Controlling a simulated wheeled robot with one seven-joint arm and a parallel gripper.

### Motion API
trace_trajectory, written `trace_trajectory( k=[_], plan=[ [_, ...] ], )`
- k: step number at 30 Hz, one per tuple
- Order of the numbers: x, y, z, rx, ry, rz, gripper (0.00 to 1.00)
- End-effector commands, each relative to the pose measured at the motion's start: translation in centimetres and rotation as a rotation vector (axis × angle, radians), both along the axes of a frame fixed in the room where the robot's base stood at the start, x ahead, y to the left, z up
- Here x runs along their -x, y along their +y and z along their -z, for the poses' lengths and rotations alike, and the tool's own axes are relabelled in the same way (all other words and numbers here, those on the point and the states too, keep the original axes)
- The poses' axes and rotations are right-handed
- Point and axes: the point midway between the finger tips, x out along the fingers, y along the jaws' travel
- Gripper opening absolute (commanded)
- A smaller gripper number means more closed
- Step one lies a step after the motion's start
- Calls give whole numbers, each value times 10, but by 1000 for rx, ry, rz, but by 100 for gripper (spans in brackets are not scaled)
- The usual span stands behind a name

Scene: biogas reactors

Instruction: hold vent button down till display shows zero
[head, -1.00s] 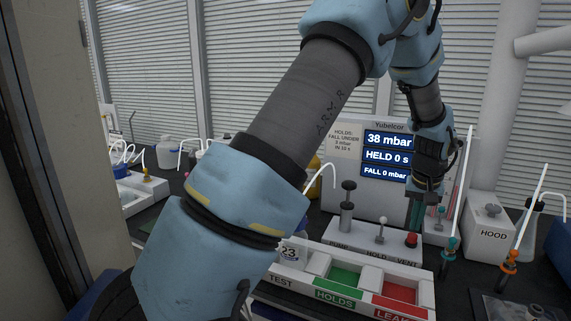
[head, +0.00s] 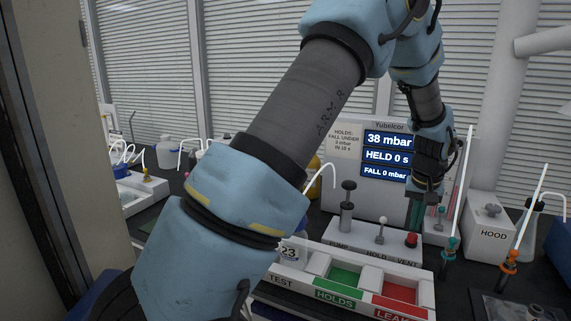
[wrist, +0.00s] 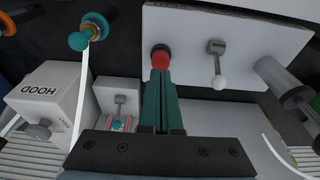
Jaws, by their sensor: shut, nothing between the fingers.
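The red vent button (head: 411,240) is at the right end of the white pump panel, above the VENT label. My gripper (head: 414,229) points down at it with its green fingers shut and empty. In the wrist view the fingertips (wrist: 160,76) are right at the red button (wrist: 160,58); I cannot tell whether they touch it or whether it is pressed. The display (head: 387,155) on the white tester reads 38 mbar, HELD 0 s, FALL 0 mbar.
The hold lever (head: 380,230) and pump plunger (head: 347,205) stand left of the button. A tray (head: 330,262) with green HOLDS and red LEAKS bins is in front.

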Motion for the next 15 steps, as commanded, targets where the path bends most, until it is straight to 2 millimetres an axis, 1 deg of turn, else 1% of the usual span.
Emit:
trace_trajectory(
  k=[8, 15],
  plan=[
    [0, 0, 1, 0, 0, 0, 0],
    [0, 0, 7, 0, 0, 0, 0]
  ],
)
